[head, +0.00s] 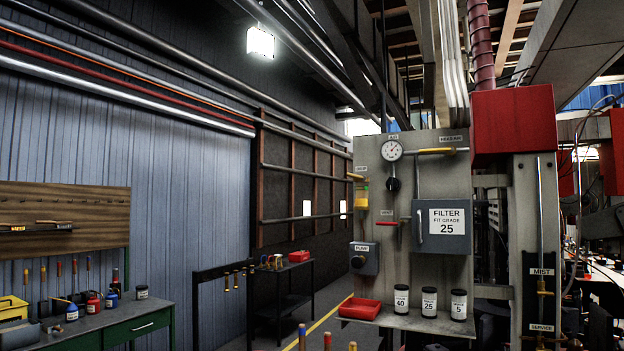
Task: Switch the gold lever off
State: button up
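A gold-yellow lever (436,151) lies nearly level across the top of the grey panel (440,180), by a label too small to read surely. A shorter yellow handle (355,176) sticks out at the panel's left edge. A brass-coloured fitting (543,287) sits on a vertical pipe at the right, between the labels MIST and SERVICE. I cannot tell for sure which of these is the gold lever. A red handle (388,223) on the panel also lies level. My gripper is not in view.
The panel carries a round gauge (392,151), a grey filter box (441,228) and a grey switch box (363,258). Its shelf holds several dark jars (429,302) and a red tray (360,308). A green bench (120,328) stands left; a dark cart (290,300) stands mid-left.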

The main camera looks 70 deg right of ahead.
aim_at(364, 178)
jog(key=i, duration=1.9)
jog(key=z, duration=3.65)
